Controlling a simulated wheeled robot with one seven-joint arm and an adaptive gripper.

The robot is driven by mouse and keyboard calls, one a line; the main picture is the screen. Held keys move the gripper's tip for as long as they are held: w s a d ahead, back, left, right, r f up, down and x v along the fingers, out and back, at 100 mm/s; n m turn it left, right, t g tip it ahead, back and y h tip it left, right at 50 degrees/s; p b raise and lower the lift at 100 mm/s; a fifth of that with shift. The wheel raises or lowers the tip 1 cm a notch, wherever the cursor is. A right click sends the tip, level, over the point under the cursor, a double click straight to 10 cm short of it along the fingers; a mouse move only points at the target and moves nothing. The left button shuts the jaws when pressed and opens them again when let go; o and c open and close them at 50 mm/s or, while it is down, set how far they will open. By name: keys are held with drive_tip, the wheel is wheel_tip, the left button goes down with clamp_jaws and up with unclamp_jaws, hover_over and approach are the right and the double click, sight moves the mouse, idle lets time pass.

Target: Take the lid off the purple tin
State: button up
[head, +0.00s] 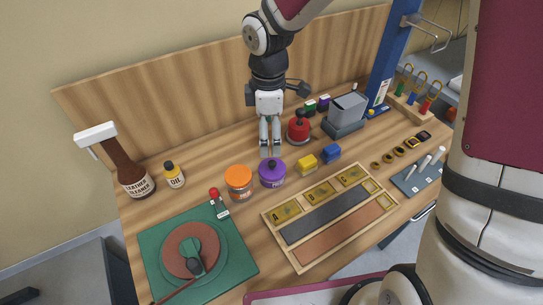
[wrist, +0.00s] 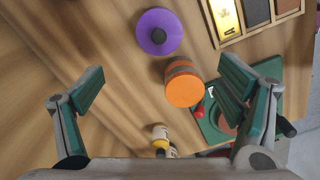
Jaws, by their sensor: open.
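The purple tin (head: 272,175) stands upright on the wooden workbench, with its purple lid (head: 271,165) on top and a dark knob in the lid's middle. In the wrist view the purple lid (wrist: 159,32) shows from above, near the top centre, ahead of the fingers. My gripper (head: 270,152) points down just behind the tin and does not touch it. In the wrist view my gripper (wrist: 160,90) has its two fingers spread wide, with nothing between them held.
An orange-lidded jar (head: 239,182) stands close left of the tin.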

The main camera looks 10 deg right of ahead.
sight(271, 163)
wheel_tip(271, 163, down, 7)
drive_tip(key=shift+f, duration=0.1)
drive_tip(key=shift+d+f+p, duration=0.2)
drive_tip(key=shift+f+p, duration=0.4)
drive_tip(key=shift+f, duration=1.95)
drive_tip(key=shift+c, duration=0.3)
drive_tip(key=c, duration=1)
